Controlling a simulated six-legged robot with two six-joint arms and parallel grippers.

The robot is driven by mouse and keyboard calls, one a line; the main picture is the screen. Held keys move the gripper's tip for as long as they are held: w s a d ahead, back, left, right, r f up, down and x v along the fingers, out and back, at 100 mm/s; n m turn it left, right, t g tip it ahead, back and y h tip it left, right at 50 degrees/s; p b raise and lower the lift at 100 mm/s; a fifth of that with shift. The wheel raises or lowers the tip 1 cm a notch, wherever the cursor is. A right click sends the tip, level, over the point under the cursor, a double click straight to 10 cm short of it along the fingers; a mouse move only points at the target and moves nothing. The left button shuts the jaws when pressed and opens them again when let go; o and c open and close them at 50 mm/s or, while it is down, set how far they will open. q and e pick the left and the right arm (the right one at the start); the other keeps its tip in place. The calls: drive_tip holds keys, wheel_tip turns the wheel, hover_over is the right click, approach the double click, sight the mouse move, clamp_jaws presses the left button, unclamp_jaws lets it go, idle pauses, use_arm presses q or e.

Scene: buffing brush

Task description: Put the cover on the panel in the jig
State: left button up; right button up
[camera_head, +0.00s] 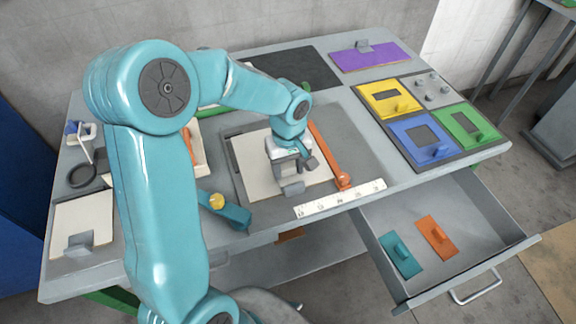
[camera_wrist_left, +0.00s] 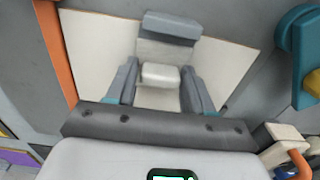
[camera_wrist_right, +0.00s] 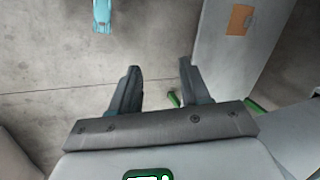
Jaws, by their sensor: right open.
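The cream cover plate (camera_head: 255,165) lies at the jig (camera_head: 232,135) in the middle of the table; it fills much of the left wrist view (camera_wrist_left: 95,50). A dark strip shows along its left edge. The panel under it is hidden. The grey-and-white handle (camera_wrist_left: 165,75) on the plate stands between the fingers of my left gripper (camera_head: 290,172) and fills the gap, so the gripper appears shut on it. My right gripper (camera_wrist_right: 160,75) is open and empty over the floor in the right wrist view.
An orange bar (camera_head: 328,155) lies right of the plate and a white ruler (camera_head: 340,198) in front. A teal clamp (camera_head: 228,212) stands at front left. Another cream plate (camera_head: 90,215) lies far left. Coloured plates sit at right; an open drawer (camera_head: 470,250) juts out in front.

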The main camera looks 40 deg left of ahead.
sight(288, 168)
use_arm(q)
drive_tip(key=shift+o, duration=0.9)
drive_tip(key=shift+r, duration=0.1)
drive_tip(key=shift+r, duration=0.1)
drive_tip(key=shift+r, duration=0.2)
wheel_tip(288, 168, up, 12)
drive_tip(key=shift+p, duration=0.45)
drive_tip(key=shift+f, duration=0.2)
drive_tip(key=shift+s+d, duration=0.1)
